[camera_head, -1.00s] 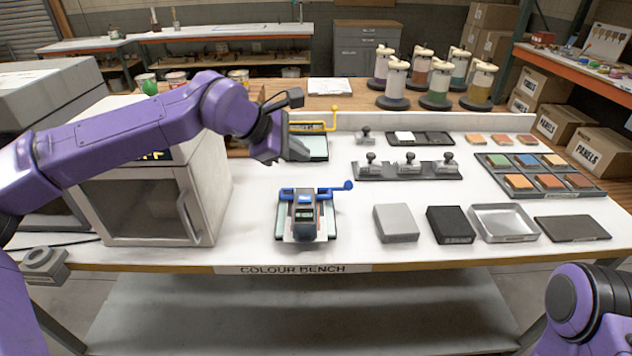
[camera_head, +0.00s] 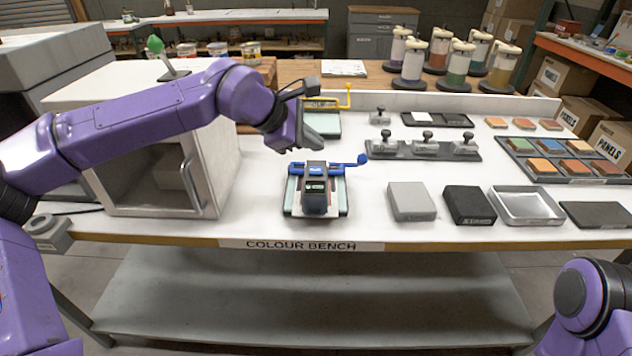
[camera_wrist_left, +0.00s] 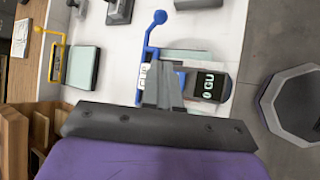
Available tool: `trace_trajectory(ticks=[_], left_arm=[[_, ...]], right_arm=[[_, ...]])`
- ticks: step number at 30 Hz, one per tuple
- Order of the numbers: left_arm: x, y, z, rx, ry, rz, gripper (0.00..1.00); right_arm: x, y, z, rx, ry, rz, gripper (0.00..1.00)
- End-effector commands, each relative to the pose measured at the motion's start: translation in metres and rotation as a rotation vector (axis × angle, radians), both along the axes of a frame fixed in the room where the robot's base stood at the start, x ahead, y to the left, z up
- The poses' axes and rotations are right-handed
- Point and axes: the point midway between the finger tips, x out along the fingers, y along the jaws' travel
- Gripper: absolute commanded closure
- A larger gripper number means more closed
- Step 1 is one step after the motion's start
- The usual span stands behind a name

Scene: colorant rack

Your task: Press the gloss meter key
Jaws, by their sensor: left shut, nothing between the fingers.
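The gloss meter (camera_head: 317,192) is a dark block with a small display. It sits on a pale panel in a blue frame (camera_head: 348,163) near the bench's front edge. In the left wrist view the meter (camera_wrist_left: 208,86) shows "0 GU" on its screen. My left gripper (camera_head: 312,146) is above and just behind the meter in the head view, shut and empty. In the left wrist view its shut fingers (camera_wrist_left: 165,85) hide part of the frame and the meter's near end. I cannot make out the key or any contact. My right gripper is out of view.
A white cabinet with a glass door (camera_head: 160,180) stands left of the meter. A second panel with a yellow frame (camera_head: 347,101) lies behind. Grey and black blocks (camera_head: 411,201) and an open metal tray (camera_head: 527,221) lie to the right. Stamp-like tools (camera_head: 425,148) stand behind them.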

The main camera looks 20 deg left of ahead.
Motion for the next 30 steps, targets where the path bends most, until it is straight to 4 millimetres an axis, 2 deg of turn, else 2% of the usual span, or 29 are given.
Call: trace_trajectory(ticks=[1, 7, 30], left_arm=[[0.000, 0.000, -0.015, 0.000, 0.000, 0.000, 1.00], [0.000, 0.000, -0.031, -0.001, 0.000, 0.001, 1.00], [0.000, 0.000, -0.032, 0.000, 0.000, 0.000, 1.00]], right_arm=[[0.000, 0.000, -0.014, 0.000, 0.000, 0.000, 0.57], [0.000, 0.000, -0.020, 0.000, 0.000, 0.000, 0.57], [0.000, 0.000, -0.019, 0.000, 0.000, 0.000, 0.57]])
